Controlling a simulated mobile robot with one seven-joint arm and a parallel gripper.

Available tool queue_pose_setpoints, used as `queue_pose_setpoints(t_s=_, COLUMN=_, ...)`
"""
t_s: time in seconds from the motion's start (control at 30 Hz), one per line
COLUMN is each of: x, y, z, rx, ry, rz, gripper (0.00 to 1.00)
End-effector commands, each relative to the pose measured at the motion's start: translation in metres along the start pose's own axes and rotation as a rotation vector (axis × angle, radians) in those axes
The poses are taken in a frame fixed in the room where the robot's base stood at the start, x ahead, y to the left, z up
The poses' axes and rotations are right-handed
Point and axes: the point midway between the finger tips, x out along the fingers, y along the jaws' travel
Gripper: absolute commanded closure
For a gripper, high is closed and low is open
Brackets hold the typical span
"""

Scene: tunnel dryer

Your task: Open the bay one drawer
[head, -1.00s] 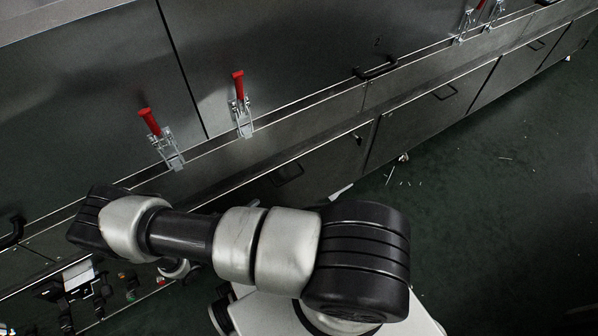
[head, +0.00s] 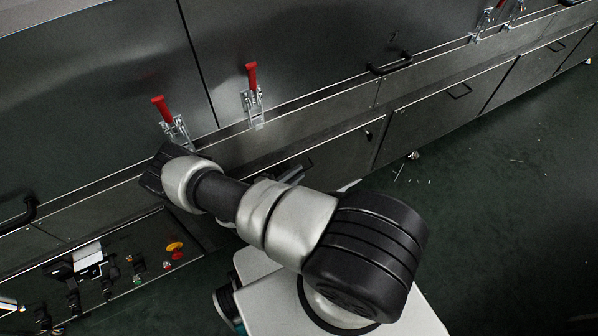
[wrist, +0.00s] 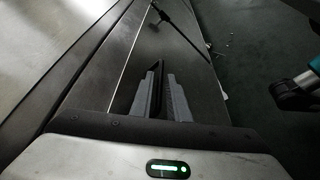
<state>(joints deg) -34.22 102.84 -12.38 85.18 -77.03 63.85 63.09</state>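The lower drawer front (head: 340,148) below the ledge is flat dark metal and looks flush with its neighbours. Its black bar handle (head: 302,163) is partly hidden by my arm in the head view. My gripper (head: 292,174) is at this handle, largely covered by my forearm. In the wrist view, the two grey fingers of my gripper (wrist: 160,92) stand close together, with the black handle (wrist: 156,78) between them. They look shut on it. I cannot read a bay label on the drawer.
Red-handled toggle clamps (head: 253,92) stand along the ledge above. More drawers (head: 440,115) with black handles run to the right. A control panel (head: 110,262) with an emergency stop (head: 174,248) is at lower left. The green floor (head: 500,220) is clear apart from small litter.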

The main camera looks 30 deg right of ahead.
Motion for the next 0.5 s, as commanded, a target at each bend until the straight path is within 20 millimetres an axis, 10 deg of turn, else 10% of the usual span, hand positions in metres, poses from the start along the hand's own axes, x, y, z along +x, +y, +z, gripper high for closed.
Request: queue_pose_setpoints(t_s=0.5, x=0.019, y=0.0, z=0.0, rx=0.0, ry=0.001, rz=-0.001, gripper=0.87)
